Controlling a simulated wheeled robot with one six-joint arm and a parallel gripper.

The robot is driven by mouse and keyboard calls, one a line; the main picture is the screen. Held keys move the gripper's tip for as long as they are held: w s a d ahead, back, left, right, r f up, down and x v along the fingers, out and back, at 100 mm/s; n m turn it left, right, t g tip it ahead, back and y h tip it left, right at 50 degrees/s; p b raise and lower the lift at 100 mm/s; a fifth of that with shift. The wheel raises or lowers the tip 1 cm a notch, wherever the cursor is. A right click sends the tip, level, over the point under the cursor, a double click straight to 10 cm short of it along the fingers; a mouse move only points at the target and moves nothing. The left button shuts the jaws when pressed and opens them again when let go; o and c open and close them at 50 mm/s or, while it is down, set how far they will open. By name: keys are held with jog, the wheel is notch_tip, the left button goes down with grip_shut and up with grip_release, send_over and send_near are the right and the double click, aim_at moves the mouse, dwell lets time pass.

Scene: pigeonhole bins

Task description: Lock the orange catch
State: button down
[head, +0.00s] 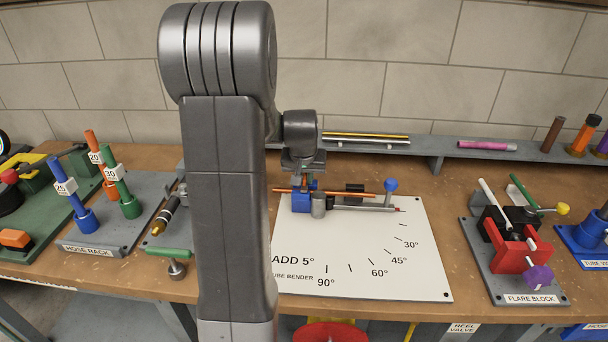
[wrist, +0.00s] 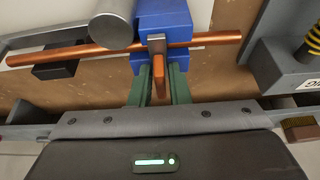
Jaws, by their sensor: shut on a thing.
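The orange catch (wrist: 176,76) stands at the near side of the blue block (wrist: 163,14) of the tube bender. A grey hook piece (wrist: 157,46) sits above the catch, against the copper tube (wrist: 90,50). My gripper (wrist: 161,92) has its green fingers on both sides of the catch and is shut on it. In the head view my gripper (head: 304,182) is behind the blue block (head: 301,202), and the catch is hard to make out there. The copper tube (head: 345,193) lies across the bender beside a grey cylinder (head: 318,205).
The bender's white board (head: 370,260) carries angle marks. Its arm ends in a blue knob (head: 390,185). The hose rack (head: 100,235) is at left, the flare block (head: 515,270) at right. A shelf with tubes (head: 440,152) runs along the back.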

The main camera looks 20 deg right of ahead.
dwell(0.5)
jog(key=c, duration=1.4)
grip_release()
jog(key=shift+o, duration=0.2)
jog(key=shift+r, duration=0.15)
jog(key=v, duration=1.3)
jog(key=shift+r+b, duration=0.3)
jog(key=shift+s, duration=0.1)
jog(key=x, duration=1.4)
jog(key=shift+s+a+p, duration=0.1)
jog(key=shift+p, duration=0.2)
jog(key=shift+r, duration=0.15)
